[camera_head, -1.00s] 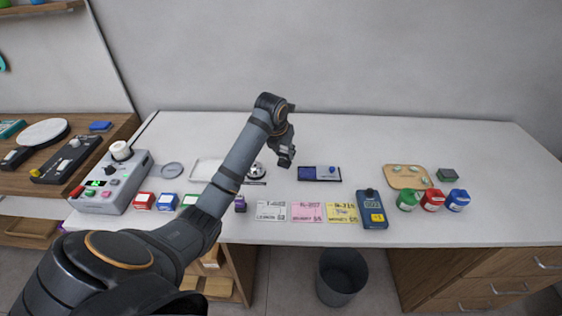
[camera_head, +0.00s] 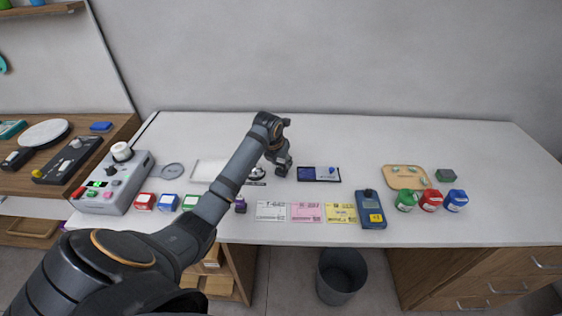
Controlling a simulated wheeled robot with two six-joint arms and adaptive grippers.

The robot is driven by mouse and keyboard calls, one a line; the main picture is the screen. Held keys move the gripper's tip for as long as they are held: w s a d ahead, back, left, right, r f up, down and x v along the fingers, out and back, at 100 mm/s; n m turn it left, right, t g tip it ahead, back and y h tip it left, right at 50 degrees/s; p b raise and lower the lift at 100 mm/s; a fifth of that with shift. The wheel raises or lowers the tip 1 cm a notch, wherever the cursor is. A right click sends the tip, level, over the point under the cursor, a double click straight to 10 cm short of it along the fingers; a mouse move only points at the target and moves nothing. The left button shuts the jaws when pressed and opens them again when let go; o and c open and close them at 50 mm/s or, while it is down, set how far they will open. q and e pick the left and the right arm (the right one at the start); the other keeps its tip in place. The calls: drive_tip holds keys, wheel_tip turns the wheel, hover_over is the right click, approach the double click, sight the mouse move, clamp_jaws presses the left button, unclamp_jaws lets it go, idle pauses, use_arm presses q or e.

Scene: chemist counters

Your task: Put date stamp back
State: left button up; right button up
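My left gripper (camera_head: 282,171) hangs low over the middle of the white counter, pointing down. No piece is clearly recognisable as the date stamp. A small purple and dark piece (camera_head: 240,206) stands beside my forearm, left of the paper labels. A dark, shiny round piece (camera_head: 257,173) is partly hidden behind my arm. My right gripper is out of view.
White (camera_head: 271,211), pink (camera_head: 307,212) and yellow (camera_head: 340,212) labels lie along the front. A blue handheld device (camera_head: 371,208), coloured jars (camera_head: 431,200) and a wooden tray (camera_head: 390,184) are to the right. A grey control box (camera_head: 113,185) stands left. The back of the counter is clear.

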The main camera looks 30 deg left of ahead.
use_arm(q)
drive_tip(key=shift+o, duration=0.8)
drive_tip(key=shift+r+p, duration=0.3)
drive_tip(key=shift+r, duration=0.05)
drive_tip(key=b+v, duration=0.1)
drive_tip(key=v, duration=1)
drive_tip(key=shift+s+r, duration=0.15)
drive_tip(key=shift+r, duration=0.15)
